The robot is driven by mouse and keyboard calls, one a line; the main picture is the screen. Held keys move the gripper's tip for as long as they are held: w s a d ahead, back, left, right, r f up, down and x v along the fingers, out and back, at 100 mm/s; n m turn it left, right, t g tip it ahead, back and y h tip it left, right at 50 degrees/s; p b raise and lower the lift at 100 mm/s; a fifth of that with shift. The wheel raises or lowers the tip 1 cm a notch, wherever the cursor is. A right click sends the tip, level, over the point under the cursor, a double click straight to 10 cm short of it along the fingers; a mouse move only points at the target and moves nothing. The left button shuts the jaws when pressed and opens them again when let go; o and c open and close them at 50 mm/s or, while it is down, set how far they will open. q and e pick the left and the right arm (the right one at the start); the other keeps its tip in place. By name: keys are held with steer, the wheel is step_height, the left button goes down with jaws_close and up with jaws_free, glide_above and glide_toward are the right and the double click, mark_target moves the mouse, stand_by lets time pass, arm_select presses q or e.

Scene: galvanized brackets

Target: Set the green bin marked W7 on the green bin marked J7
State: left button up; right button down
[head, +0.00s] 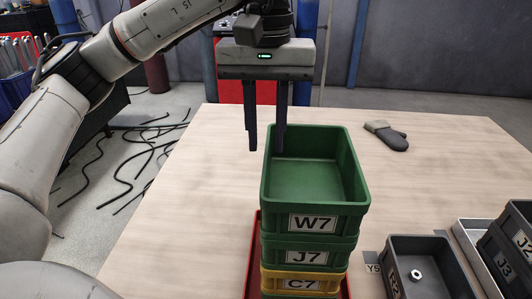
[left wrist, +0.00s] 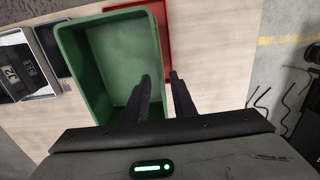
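The green bin marked W7 (head: 313,222) is empty and upright. It sits squarely on the green bin marked J7 (head: 308,255). Below J7 is a yellow bin marked C7 (head: 301,283), with a little green under it. My left gripper (head: 265,150) points down at the far left part of W7, its fingers apart. In the left wrist view one finger is over the inside of W7 (left wrist: 78,95) and the other is outside its wall. I cannot tell how far down they reach past the rim. My right gripper is not in view.
A red tray (head: 252,285) lies under the stack. At the right are a dark bin (head: 448,245) with a nut in it, a pale tray (head: 470,240) and more dark bins (head: 515,250). The table left of the stack is clear.

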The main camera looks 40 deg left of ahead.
arm_select(q)
step_height(320, 180, up, 5)
steer(key=shift+p, duration=0.6)
